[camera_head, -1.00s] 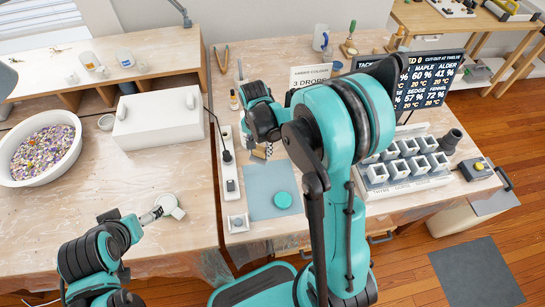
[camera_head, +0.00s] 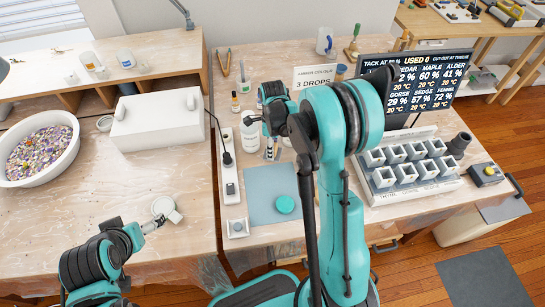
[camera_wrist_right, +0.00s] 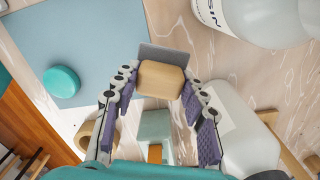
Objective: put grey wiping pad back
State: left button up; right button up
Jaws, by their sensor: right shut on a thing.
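My right gripper (camera_wrist_right: 155,83) is closed around a tan block with a flat grey plate (camera_wrist_right: 168,54) at its far side, which looks like the grey wiping pad with its grip. It is held between the purple-padded fingertips. In the head view the right gripper (camera_head: 270,148) is small and partly hidden by my arm, beside a white bottle and beyond the blue-grey mat (camera_head: 262,183). I cannot tell whether the pad touches the table. My left gripper (camera_head: 153,224) is at a white round item (camera_head: 164,206) on the left bench; its fingers are unclear.
A white labelled bottle (camera_head: 250,136) stands close to the right gripper, and white containers (camera_wrist_right: 240,125) crowd its right side. A teal disc (camera_head: 285,204) lies on the mat. A power strip (camera_head: 230,180) lies left of it. Moulds (camera_head: 408,172) stand at right.

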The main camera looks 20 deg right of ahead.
notch_tip(320, 180, down, 4)
jog(key=shift+r+b, duration=0.1)
jog(key=shift+b, duration=0.65)
jog(key=shift+f+b, duration=0.4)
jog(key=shift+f, duration=0.05)
jog(key=o, duration=1.1)
jog(key=shift+r, duration=0.15)
